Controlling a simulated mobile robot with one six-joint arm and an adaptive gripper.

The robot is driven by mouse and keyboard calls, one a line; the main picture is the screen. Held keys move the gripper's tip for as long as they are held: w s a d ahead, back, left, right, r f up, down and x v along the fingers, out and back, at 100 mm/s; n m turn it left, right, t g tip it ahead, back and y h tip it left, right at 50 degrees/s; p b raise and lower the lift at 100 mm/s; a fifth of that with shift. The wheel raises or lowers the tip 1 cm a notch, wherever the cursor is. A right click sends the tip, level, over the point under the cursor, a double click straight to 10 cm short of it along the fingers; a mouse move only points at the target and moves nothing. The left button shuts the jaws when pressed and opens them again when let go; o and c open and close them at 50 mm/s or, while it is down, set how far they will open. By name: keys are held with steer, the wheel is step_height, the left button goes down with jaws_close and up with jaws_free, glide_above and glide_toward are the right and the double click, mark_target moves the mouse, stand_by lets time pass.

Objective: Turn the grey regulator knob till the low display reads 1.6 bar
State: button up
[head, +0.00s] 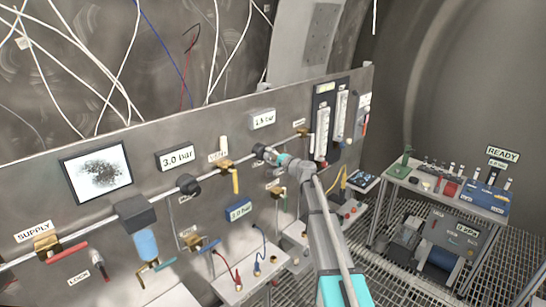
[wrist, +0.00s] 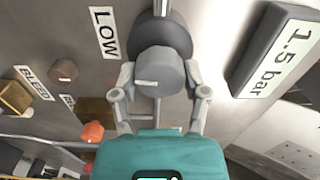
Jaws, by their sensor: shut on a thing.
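The grey regulator knob (wrist: 160,74) is round, with a pale mark on its face, below a dark rounded body in the wrist view. My gripper (wrist: 160,92) is shut on it, one finger on each side. The low display (wrist: 277,55) is at the right of the wrist view and reads 1.5 bar. In the head view the low display (head: 262,119) is on the panel above my gripper (head: 268,155), its digits small. The knob is mostly hidden there by my gripper. The LOW label (wrist: 104,34) is left of the knob.
A BLEED label (wrist: 33,83) and a brass fitting (wrist: 15,98) are left in the wrist view. An orange-red part (wrist: 93,131) is below left of the knob. In the head view, a 3.0 bar display (head: 176,158) is on the panel, and a side bench (head: 400,172) stands right.

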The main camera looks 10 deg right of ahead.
steer(key=shift+w+r+m, duration=0.1)
steer(key=shift+w+m, duration=0.05)
steer(key=shift+m, duration=0.15)
steer(key=o, duration=1.1)
steer(key=shift+o, duration=0.2)
steer(key=shift+s+d, duration=0.15)
steer(key=shift+s, duration=0.2)
steer(key=v, duration=1.1)
steer(key=shift+d, duration=0.15)
steer(key=shift+s, duration=0.15)
